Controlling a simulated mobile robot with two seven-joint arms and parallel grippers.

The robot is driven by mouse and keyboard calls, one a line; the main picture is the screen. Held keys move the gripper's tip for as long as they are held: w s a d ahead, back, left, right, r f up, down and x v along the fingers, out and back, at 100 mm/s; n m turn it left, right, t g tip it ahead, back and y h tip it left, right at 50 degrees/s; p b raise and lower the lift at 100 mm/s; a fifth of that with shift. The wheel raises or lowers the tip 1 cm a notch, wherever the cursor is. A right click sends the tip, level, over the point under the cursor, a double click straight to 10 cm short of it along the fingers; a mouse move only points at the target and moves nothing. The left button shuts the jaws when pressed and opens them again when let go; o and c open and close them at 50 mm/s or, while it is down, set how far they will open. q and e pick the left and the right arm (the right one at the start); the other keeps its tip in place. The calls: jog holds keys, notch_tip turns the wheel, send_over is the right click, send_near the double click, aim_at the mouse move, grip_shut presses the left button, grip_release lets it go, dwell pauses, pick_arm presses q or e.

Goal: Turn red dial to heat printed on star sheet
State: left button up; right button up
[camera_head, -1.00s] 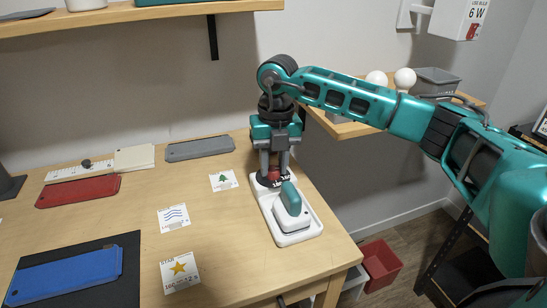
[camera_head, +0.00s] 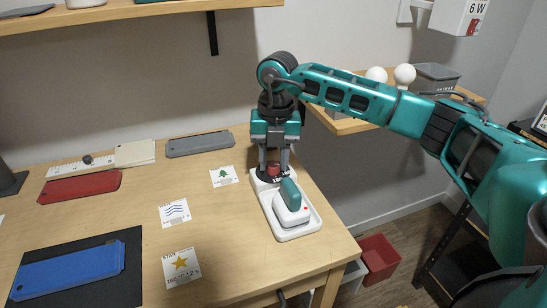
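The red dial (camera_head: 273,169) is at the back end of a white heat device (camera_head: 294,232) with a teal-handled iron-like block (camera_head: 290,202) resting on it. My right gripper (camera_head: 273,171) points down over the dial, with one finger on each side, and appears shut on it. The dial's marks are too small to read and partly hidden. The star sheet (camera_head: 181,267) lies flat near the table's front, with a yellow star and a printed line of figures too small to read surely. My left gripper is out of view.
A tree card (camera_head: 223,176) and a wave card (camera_head: 174,212) lie on the table (camera_head: 226,258). Red (camera_head: 78,188), grey (camera_head: 200,144) and blue (camera_head: 70,272) slabs lie left and back; the blue one is on a black mat (camera_head: 129,287). A shelf (camera_head: 130,13) hangs above.

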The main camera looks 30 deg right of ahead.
aim_at(276, 164)
jog(key=o, duration=0.4)
jog(key=shift+c, duration=0.2)
notch_tip(276, 164, up, 13)
jog(key=shift+s+d+p, duration=0.15)
jog(key=shift+d+p, duration=0.1)
jog(key=shift+p, duration=0.2)
